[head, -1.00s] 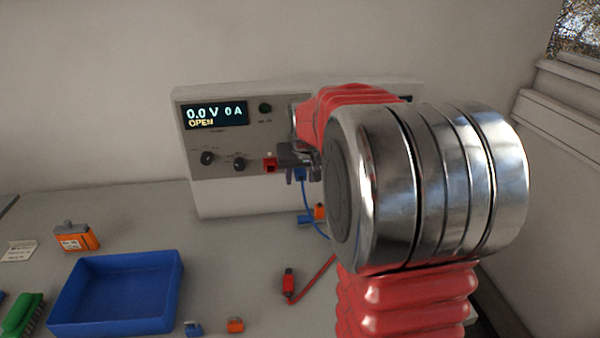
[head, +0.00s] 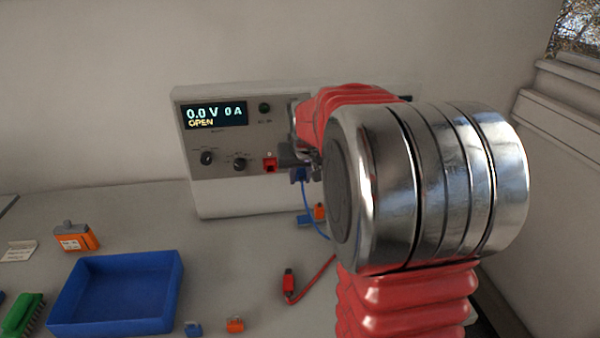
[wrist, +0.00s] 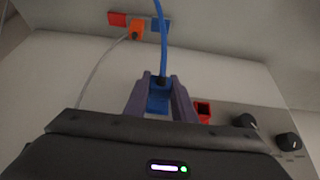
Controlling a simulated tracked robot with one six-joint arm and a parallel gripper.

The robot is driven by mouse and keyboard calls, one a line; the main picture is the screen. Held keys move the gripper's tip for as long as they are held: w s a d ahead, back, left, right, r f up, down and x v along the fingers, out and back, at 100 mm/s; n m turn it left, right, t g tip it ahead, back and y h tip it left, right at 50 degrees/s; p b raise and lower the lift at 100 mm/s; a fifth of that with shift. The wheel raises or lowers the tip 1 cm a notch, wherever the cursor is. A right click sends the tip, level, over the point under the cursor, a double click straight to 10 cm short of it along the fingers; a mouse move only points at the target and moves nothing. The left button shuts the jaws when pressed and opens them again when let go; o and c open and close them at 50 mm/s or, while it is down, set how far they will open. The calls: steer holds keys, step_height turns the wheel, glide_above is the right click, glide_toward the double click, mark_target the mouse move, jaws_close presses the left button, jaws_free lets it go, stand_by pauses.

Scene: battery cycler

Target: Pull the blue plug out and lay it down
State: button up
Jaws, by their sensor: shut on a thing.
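The blue plug (wrist: 158,98) is between the two fingers of my gripper (wrist: 159,90) in the wrist view, with its blue cable running upward in that picture. My gripper is shut on it. In the head view, the blue plug (head: 298,175) shows just below my gripper (head: 302,158), at the cycler's front panel. Its cable hangs down toward the bench. My arm hides the panel to the right. I cannot tell whether the plug is seated in its socket. The cycler's display (head: 214,115) reads 0.0 V, 0 A, OPEN.
A red socket (head: 270,164) is just left of my gripper, with knobs (head: 240,164) beyond. A red plug and lead (head: 289,284) lie on the bench. A blue tray (head: 115,325) stands at the left front. Bench around the red lead is mostly clear.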

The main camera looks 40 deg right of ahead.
steer(key=shift+c, duration=0.5)
steer(key=shift+s+a, duration=0.3)
steer(key=shift+s, duration=0.3)
steer(key=shift+s+a, duration=0.25)
steer(key=shift+s, duration=0.35)
steer(key=shift+s+a, duration=0.15)
steer(key=shift+s, duration=0.2)
steer(key=shift+s+a, duration=0.3)
steer(key=shift+s, duration=0.3)
steer(key=shift+s+a, duration=0.25)
steer(key=shift+s, duration=0.15)
steer(key=shift+s, duration=0.1)
